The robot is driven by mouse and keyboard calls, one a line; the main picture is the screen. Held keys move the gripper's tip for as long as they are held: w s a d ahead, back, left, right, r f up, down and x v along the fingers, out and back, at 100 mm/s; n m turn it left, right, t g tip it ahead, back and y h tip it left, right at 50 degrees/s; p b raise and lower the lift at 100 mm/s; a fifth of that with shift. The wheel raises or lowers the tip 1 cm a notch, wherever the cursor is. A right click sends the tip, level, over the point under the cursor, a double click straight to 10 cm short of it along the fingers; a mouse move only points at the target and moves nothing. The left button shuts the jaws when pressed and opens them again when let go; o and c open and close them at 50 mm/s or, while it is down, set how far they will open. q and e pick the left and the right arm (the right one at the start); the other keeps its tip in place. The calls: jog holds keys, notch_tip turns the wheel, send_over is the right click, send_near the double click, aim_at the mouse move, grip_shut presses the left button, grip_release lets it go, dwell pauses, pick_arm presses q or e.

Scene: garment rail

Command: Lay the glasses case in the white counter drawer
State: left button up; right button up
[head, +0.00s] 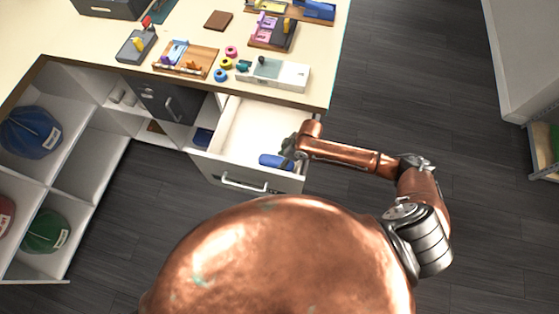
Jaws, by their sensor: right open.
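The white counter drawer (232,135) is pulled open below the counter's front edge. A small blue rounded object (272,161), which looks like the glasses case, lies on the drawer floor near its front right corner. My right gripper (289,152) is open just to the right of the blue case, over the right side of the drawer. The arm hides part of this corner, and I cannot tell whether the fingers touch the case. My left gripper is not in view.
The counter (75,50) carries trays, colored rings and a white box (275,73) near the drawer. Open cubbies at left hold a blue cap (30,132) and a green cap (45,232). A dark drawer (170,102) is left of the white one.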

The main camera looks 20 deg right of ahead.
jog(key=p+v, duration=0.2)
jog(key=v, duration=1)
jog(key=shift+r, duration=0.15)
